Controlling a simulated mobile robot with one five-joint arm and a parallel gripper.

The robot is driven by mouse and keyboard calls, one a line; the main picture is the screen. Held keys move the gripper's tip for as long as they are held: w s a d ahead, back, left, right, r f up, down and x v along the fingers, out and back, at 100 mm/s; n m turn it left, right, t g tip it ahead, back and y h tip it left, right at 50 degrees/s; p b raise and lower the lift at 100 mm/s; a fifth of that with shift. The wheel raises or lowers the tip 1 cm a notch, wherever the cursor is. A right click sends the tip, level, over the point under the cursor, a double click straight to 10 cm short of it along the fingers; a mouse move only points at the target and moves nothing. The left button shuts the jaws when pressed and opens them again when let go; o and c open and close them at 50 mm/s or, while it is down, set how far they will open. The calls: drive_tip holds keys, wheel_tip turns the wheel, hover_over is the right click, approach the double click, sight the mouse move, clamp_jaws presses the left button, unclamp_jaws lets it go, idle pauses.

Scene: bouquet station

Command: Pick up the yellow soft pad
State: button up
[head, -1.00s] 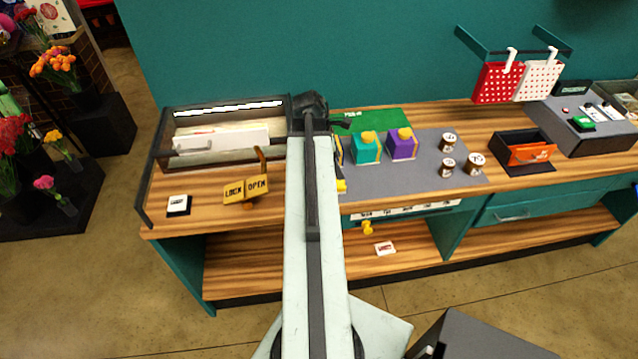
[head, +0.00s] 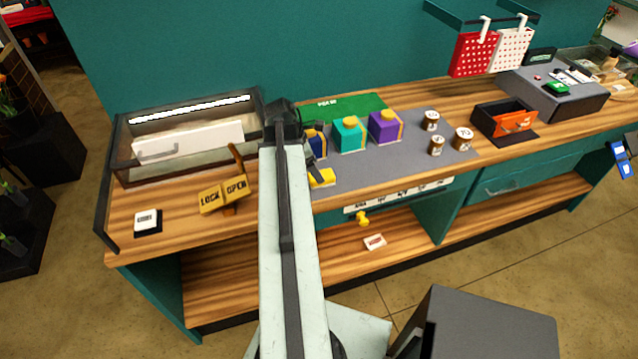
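The yellow soft pad (head: 322,178) lies near the left end of the grey mat on the counter, just right of my arm. My gripper (head: 312,168) is mostly hidden behind my own arm. A dark part that looks like one of its fingers shows right beside the pad's upper left side. I cannot tell whether it touches the pad or whether the gripper is open or shut.
A navy block (head: 318,144), a teal block (head: 350,135) and a purple block (head: 385,126) stand behind the pad on the grey mat (head: 385,160). Several small jars (head: 437,145) stand further right. A yellow lock sign (head: 223,195) stands left of my arm.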

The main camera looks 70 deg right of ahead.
sight(330, 178)
drive_tip(key=b+x, duration=0.4)
drive_tip(key=x, duration=0.1)
drive_tip(key=shift+s+d+f+b, duration=0.15)
drive_tip(key=shift+d+f+b, duration=0.05)
drive_tip(key=shift+b, duration=0.1)
drive_tip(key=shift+r, duration=0.2)
drive_tip(key=c, duration=1.4)
